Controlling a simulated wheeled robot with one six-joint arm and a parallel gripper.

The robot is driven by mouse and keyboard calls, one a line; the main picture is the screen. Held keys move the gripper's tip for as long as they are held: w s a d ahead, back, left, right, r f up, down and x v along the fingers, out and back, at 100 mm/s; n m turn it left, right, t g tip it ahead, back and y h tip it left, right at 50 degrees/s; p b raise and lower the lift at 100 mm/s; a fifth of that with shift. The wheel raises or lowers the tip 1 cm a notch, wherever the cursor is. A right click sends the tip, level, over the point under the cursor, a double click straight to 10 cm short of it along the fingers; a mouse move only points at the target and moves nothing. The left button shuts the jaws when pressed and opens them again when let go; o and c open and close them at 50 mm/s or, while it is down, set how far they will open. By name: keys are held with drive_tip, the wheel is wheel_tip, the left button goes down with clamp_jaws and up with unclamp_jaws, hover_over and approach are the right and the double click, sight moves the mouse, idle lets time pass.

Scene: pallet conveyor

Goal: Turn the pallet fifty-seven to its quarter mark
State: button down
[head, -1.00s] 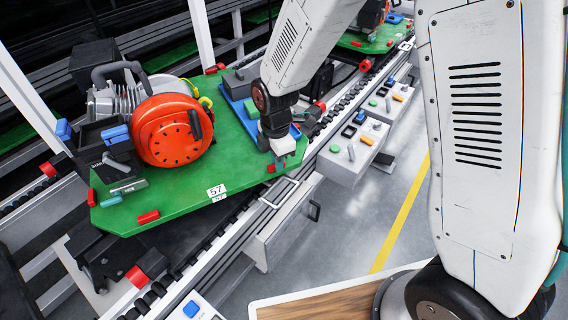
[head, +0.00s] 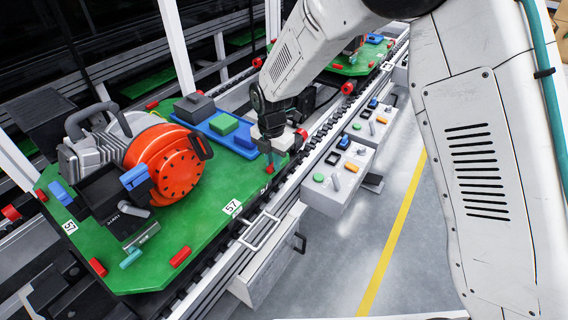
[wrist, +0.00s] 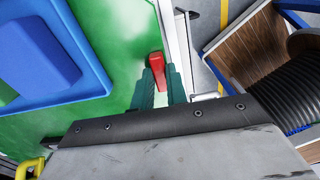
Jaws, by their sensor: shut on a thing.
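The green pallet fifty-seven (head: 200,235) lies on the conveyor, with "57" labels at its front edge (head: 232,207) and left side (head: 70,227). It carries an engine with an orange disc (head: 165,165) and a blue tray (head: 215,128). My gripper (wrist: 157,75) is at the pallet's right corner, and its teal fingers are shut on a red tab (wrist: 156,65) near the green edge. The head view shows my gripper (head: 270,155) there too, but the held tab is mostly hidden by it.
Control boxes (head: 330,195) with buttons and levers stand along the conveyor's right side. A drawer-like metal box (head: 270,255) with a handle hangs below the rail. Another green pallet (head: 355,62) sits further along the line. Clear grey floor with a yellow line (head: 390,240) lies to the right.

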drive_tip(key=shift+w, duration=0.55)
drive_tip(key=c, duration=1.4)
unclamp_jaws()
wheel_tip(320, 180, up, 8)
drive_tip(key=shift+f, duration=0.1)
